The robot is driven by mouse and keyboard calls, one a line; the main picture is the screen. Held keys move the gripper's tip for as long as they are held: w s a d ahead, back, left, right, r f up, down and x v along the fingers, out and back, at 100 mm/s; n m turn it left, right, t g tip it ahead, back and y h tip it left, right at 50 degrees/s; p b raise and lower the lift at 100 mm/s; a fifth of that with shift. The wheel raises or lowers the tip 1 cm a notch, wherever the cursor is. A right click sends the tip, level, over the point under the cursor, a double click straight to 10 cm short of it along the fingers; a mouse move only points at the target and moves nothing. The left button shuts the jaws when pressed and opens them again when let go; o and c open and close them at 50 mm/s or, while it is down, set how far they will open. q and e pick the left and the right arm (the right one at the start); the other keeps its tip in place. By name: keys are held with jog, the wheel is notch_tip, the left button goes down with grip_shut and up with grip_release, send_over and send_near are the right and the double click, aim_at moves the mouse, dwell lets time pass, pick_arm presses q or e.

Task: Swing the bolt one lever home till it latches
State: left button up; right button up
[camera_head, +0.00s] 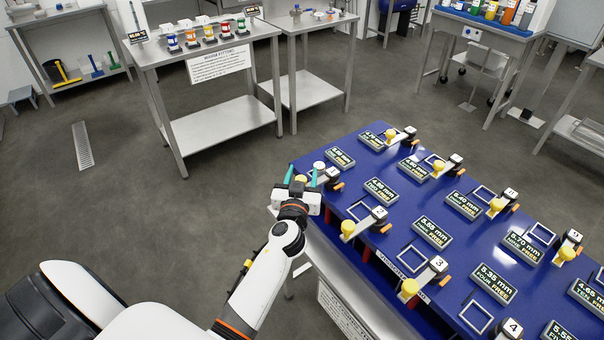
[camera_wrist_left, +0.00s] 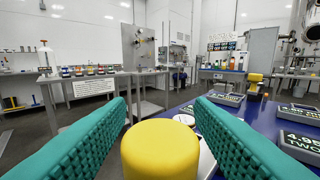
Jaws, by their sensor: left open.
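The bolt one lever has a round yellow knob (camera_wrist_left: 160,150), large at the bottom middle of the left wrist view. In the head view the knob (camera_head: 301,178) shows small at the near left corner of the blue bench, largely hidden by my gripper. The lever's dark pivot block with orange tip (camera_head: 331,178) stands just right of it. My left gripper (camera_head: 302,176) has its teal fingers apart, one on each side of the knob. In the left wrist view the fingers (camera_wrist_left: 160,112) also stand open around it; contact cannot be told. My right gripper is out of view.
The blue bench (camera_head: 470,245) carries several similar levers with yellow knobs, square frames and displays reading FREE. The nearest other lever is the one with knob (camera_head: 347,228), right and nearer. A steel table (camera_head: 215,65) stands behind; the floor between is clear.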

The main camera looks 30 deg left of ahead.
pick_arm(q)
jog(key=shift+c, duration=0.6)
grip_shut()
jog(key=shift+a, duration=0.1)
